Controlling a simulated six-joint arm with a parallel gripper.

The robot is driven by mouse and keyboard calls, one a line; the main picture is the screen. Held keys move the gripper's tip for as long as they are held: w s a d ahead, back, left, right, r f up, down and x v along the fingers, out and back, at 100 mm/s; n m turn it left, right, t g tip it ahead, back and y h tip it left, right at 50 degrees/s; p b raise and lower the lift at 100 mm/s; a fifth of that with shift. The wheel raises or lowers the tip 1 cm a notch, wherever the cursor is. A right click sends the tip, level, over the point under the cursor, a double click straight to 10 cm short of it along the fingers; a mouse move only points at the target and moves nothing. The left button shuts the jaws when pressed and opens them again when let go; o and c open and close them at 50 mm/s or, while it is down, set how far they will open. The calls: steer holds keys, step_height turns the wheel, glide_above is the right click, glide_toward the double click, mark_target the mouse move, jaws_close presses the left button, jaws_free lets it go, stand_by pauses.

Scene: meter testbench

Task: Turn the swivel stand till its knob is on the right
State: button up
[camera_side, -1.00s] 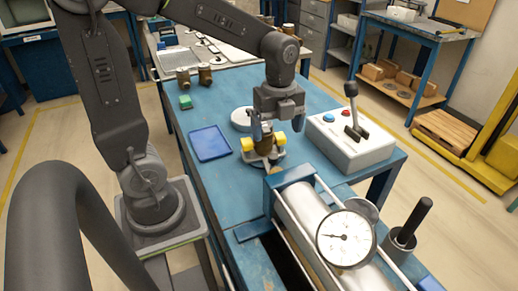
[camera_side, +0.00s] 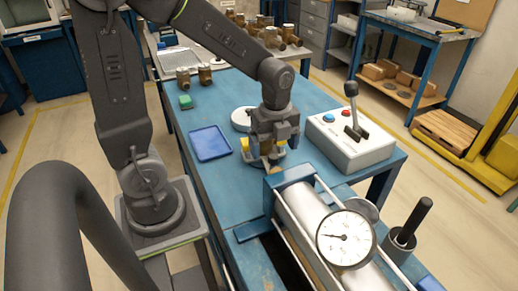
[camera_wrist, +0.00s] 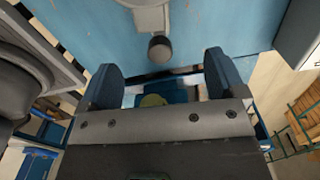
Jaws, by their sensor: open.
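In the wrist view, a pale round stand (camera_wrist: 150,14) with a short arm ending in a dark round knob (camera_wrist: 160,48) lies at the top; the knob points down in that picture. My gripper (camera_wrist: 168,70) is open, its two blue fingers apart, with the knob above the gap between them in the picture. In the side view my gripper (camera_side: 268,150) is low over the blue table. It covers most of a brass and yellow piece (camera_side: 246,146) there; I cannot tell how this piece joins the stand. No contact can be made out.
A control box (camera_side: 350,142) with a lever stands close on the right. The meter bench cylinder with its dial gauge (camera_side: 346,238) is in front. A blue tray (camera_side: 210,143) and a white round piece (camera_side: 240,119) lie left and behind. Table is clear between tray and bench.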

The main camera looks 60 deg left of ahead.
steer(key=shift+f, duration=0.5)
steer(key=shift+f, duration=0.35)
steer(key=shift+f, duration=0.3)
steer(key=shift+c, duration=0.3)
steer(key=c, duration=0.4)
